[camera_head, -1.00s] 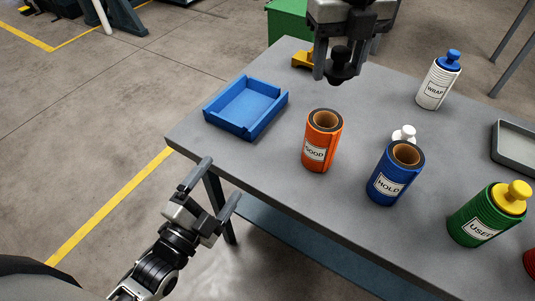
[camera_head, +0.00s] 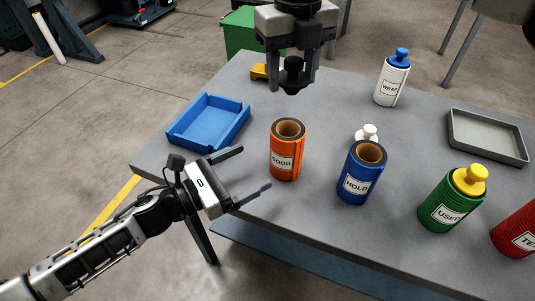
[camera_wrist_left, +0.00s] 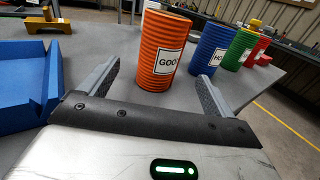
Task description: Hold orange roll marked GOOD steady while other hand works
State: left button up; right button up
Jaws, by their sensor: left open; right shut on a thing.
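The orange roll marked GOOD (camera_head: 287,150) stands upright on the grey table, its top open with a brown core. In the left wrist view the orange roll (camera_wrist_left: 163,50) stands ahead, between the finger lines. My left gripper (camera_head: 255,172) is open and empty at the table's near edge, left of the orange roll and apart from it; its spread fingers (camera_wrist_left: 160,85) point toward the roll. My right gripper (camera_head: 293,75) is shut on a black knobbed plug (camera_head: 292,76), held above the table behind the orange roll.
A blue tray (camera_head: 209,123) lies left of the orange roll. The blue HOLD roll (camera_head: 361,173), with a white knobbed piece (camera_head: 367,133) behind it, stands to the right. Farther right are the green USED roll (camera_head: 447,201), a red roll (camera_head: 518,231) and a grey tray (camera_head: 488,137). The white WRAP roll (camera_head: 391,80) and a yellow block (camera_head: 259,71) are farther back.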

aim_at(273, 155)
pick_arm(q)
jog(key=x, duration=1)
jog(key=c, duration=1.4)
pick_arm(e)
jog(key=n, duration=0.3)
jog(key=f+n, duration=0.1)
jog(key=n, duration=0.2)
notch_tip(273, 155, down, 7)
dwell(0.3)
jog(key=shift+f, duration=1)
dwell(1.5)
